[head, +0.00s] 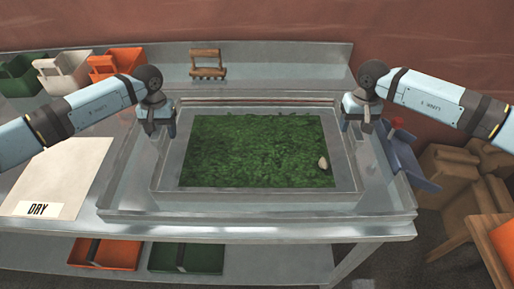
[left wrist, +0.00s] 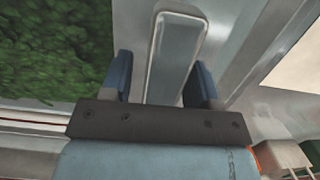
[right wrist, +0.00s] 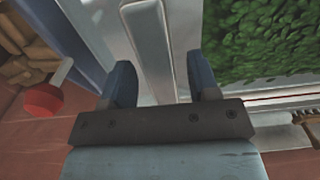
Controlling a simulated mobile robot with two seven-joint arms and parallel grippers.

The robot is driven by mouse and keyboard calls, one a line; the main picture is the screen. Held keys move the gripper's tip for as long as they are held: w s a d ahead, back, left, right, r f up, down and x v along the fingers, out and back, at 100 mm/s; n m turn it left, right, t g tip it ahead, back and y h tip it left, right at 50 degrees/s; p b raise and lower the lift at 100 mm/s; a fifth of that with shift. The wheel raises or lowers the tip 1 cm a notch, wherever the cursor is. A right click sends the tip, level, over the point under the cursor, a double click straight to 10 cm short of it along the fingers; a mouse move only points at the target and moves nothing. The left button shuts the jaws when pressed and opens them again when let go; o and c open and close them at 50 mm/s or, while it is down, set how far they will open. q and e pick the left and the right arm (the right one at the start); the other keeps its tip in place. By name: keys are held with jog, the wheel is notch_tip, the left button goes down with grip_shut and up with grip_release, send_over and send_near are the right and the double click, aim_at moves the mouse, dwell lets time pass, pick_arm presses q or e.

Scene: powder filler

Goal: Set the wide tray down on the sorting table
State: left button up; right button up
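The wide tray (head: 255,199) is a grey metal tray filled with dark green leaves (head: 250,150), with one pale lump (head: 323,162) near its right front corner. It looks level and seems to rest on the metal sorting table (head: 130,232); its underside is hidden. My left gripper (head: 160,130) is at the tray's left side; in the left wrist view its open fingers (left wrist: 163,85) stand either side of a metal handle bar (left wrist: 172,50). My right gripper (head: 363,127) is at the right side; its open fingers (right wrist: 160,85) straddle the other handle bar (right wrist: 150,45). Gaps show beside both bars.
A white mat marked DRY (head: 62,178) lies to the left. Green, white and orange bins (head: 115,62) stand at the back left, and a small wooden rack (head: 208,64) at the back. A blue holder (head: 408,160) and brown sacks (head: 458,180) are at the right. More bins (head: 105,254) sit below.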

pick_arm(q)
jog(key=shift+w+r, duration=0.15)
jog(key=shift+r, duration=0.2)
pick_arm(e)
jog(key=shift+w, duration=0.1)
pick_arm(q)
jog(key=r, duration=0.3)
jog(key=w+r, duration=0.1)
jog(key=r, duration=0.7)
jog(key=shift+w, duration=0.2)
jog(key=shift+r, duration=0.1)
pick_arm(e)
jog(key=shift+r, duration=0.2)
notch_tip(320, 180, up, 12)
jog(key=shift+f, duration=0.2)
jog(key=shift+f, duration=0.1)
